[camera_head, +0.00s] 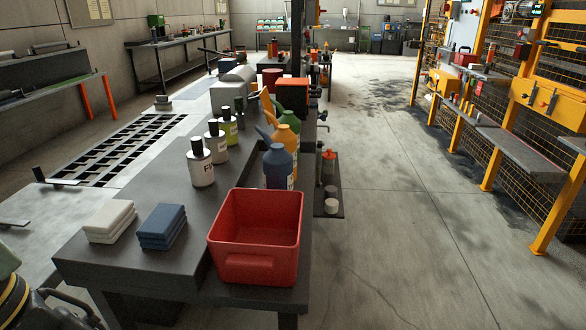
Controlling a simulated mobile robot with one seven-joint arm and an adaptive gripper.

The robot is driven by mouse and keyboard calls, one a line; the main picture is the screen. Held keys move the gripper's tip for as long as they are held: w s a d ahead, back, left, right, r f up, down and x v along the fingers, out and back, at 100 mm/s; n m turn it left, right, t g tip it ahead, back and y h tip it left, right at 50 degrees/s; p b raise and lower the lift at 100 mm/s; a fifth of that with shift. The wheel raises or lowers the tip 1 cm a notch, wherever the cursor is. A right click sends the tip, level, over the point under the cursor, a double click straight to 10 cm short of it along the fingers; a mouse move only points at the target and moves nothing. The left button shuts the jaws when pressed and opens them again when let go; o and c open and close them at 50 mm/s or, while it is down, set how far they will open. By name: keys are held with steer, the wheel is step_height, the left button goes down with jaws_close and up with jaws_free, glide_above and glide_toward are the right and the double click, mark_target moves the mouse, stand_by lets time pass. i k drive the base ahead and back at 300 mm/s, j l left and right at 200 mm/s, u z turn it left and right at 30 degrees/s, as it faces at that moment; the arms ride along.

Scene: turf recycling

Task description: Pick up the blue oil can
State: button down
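The blue oil can (279,167) stands upright on the dark workbench (150,258), just behind the red bin. It has a rounded body, a narrow slanted spout leaning up to the left, and a pale label partly seen on its right side. The red bin's rim hides the can's lower part. A yellow can (289,139) and a green can (288,118) stand close behind it, partly overlapped by it. I cannot make out my gripper in this view, and nothing is touching the blue can.
The open red bin (253,265) is at the bench's near end. White cloths (110,220) and blue cloths (162,225) lie left of it. Several labelled bottles (202,168) stand left of the cans. The floor (395,230) at right is clear.

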mark_target(277, 171)
steer(key=i+l+z, duration=0.15)
steer(key=l, duration=0.2)
steer(key=i+l+z, duration=0.15)
steer(key=l, duration=0.2)
steer(key=i+l+z, duration=0.15)
steer(key=i+j, duration=0.1)
steer(key=j, duration=0.25)
